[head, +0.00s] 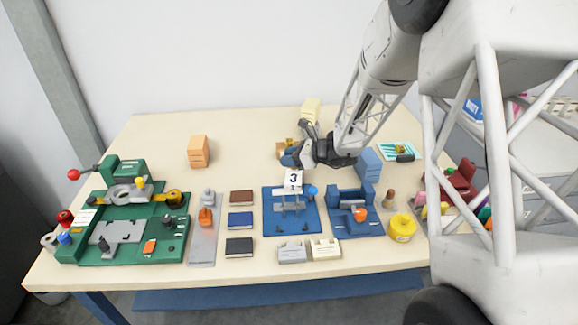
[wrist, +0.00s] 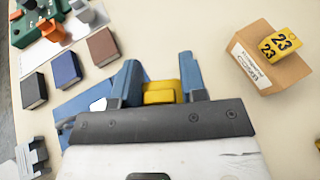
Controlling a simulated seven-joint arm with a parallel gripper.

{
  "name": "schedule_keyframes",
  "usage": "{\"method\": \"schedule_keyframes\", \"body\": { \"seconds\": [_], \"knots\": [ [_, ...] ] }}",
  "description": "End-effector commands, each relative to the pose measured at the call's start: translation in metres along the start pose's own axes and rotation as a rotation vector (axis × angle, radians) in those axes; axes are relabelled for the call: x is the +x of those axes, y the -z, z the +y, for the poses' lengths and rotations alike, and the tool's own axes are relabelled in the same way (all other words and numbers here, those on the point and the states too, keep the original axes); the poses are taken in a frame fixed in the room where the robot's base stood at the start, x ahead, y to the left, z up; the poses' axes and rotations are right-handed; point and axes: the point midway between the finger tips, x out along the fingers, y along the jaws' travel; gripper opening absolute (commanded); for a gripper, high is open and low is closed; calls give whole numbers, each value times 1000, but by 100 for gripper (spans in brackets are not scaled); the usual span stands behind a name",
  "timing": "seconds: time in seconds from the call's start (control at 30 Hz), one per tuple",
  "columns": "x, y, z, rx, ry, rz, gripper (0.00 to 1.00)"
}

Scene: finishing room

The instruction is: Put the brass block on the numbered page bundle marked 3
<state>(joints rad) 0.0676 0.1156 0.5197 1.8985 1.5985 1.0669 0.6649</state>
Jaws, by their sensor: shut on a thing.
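My gripper (head: 291,160) is above the table, just behind the blue fixture in the head view. In the wrist view its blue fingers (wrist: 162,88) are shut on the yellow brass block (wrist: 160,92). The block's lower part is hidden by the gripper body. A white piece marked 3 (head: 293,178), which looks like the numbered page bundle, is at the back of the blue fixture (head: 273,222), in front of and below my gripper. In the wrist view a white patch (wrist: 98,104) shows on the fixture beside the left finger; its number is not readable there.
Three small books (head: 240,220) lie left of the fixture. A blue clamp (head: 352,225) and a blue stack (head: 369,165) stand to the right. Table space behind the books is clear.

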Motion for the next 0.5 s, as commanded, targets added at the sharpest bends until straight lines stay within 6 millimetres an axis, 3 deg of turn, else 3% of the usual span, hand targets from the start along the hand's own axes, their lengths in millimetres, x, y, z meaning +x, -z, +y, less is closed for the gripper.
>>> {"method": "schedule_keyframes", "body": {
  "seconds": [0.3, 0.5],
  "knots": [
    [12, 28, 0, 1, 0, 0, 8],
    [13, 32, 0, 0, 0, 0, 8]
  ]
}}
